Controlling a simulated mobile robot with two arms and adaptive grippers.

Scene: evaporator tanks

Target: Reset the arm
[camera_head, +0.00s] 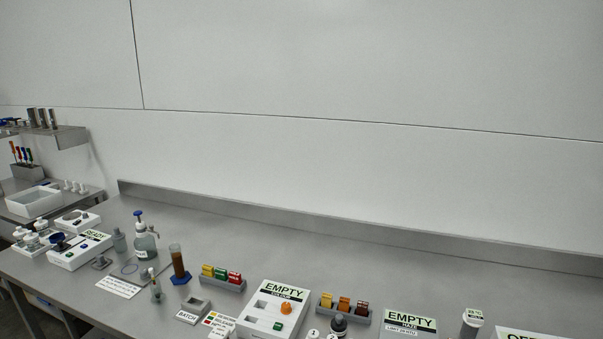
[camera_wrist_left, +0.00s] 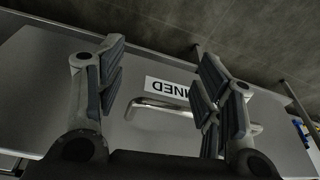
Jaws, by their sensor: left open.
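My left gripper (camera_wrist_left: 160,85) shows in the left wrist view, with its two dark-padded fingers spread wide apart. I see nothing held between them. Beyond the fingers are a grey surface (camera_wrist_left: 60,60), a metal bar-shaped handle (camera_wrist_left: 170,108) and a white label (camera_wrist_left: 166,88) whose lettering appears upside down. I cannot tell how far the handle is from the fingers. Neither gripper shows in the head view, and the right gripper is in no view.
In the head view a long grey bench (camera_head: 200,215) carries white units marked EMPTY (camera_head: 285,290) and READY (camera_head: 85,248), a pump bottle (camera_head: 145,245), a brown-filled cylinder (camera_head: 179,265) and racks of coloured caps (camera_head: 222,280). The bench's back strip is mostly clear. A wall shelf (camera_head: 65,135) is at left.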

